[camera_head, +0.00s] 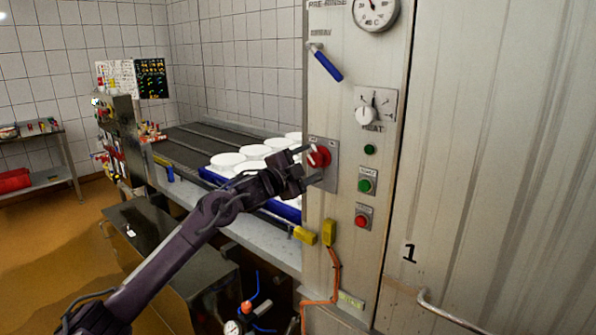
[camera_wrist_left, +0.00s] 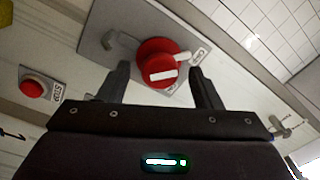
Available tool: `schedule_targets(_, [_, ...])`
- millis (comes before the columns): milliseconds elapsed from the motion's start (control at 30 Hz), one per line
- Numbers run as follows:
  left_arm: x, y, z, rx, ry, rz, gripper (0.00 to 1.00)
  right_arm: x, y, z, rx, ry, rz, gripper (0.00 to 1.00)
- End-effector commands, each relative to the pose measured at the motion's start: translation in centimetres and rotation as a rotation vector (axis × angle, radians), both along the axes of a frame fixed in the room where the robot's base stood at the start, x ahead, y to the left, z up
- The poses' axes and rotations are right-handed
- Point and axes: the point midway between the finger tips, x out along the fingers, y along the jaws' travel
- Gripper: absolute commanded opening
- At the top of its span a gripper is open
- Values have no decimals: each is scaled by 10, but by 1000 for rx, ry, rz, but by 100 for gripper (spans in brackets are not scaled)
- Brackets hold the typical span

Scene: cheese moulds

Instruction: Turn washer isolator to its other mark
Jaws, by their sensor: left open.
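The washer isolator is a red round knob (camera_head: 319,157) with a white bar, on a grey plate (camera_head: 332,178) on the washer's front panel. In the left wrist view the red knob (camera_wrist_left: 158,62) sits on its plate, its white bar lying nearly level toward a printed mark at the right. My left gripper (camera_head: 308,162) is open right in front of the knob. In the left wrist view its two fingers (camera_wrist_left: 162,85) stand on either side of the knob's lower part, apart from the white bar. My right gripper is not in view.
Above are a blue-handled lever (camera_head: 327,66) and a heat dial (camera_head: 367,115). A green button (camera_head: 366,185) and a red stop button (camera_head: 362,221) sit to the right and below. White moulds (camera_head: 228,160) stand on the conveyor behind my arm. A pipe handle (camera_head: 450,314) sticks out lower right.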

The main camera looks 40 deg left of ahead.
Motion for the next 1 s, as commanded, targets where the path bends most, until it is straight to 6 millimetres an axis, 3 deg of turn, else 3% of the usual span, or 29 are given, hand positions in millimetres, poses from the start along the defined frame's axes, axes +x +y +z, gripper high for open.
schedule_targets(200, [-32,2,-8,6,4,0,59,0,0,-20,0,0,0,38])
schedule_targets(433, [-56,4,-7,2,2,-1,59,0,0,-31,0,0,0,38])
schedule_targets(1000, [-65,5,-3,1,1,0,59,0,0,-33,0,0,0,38])
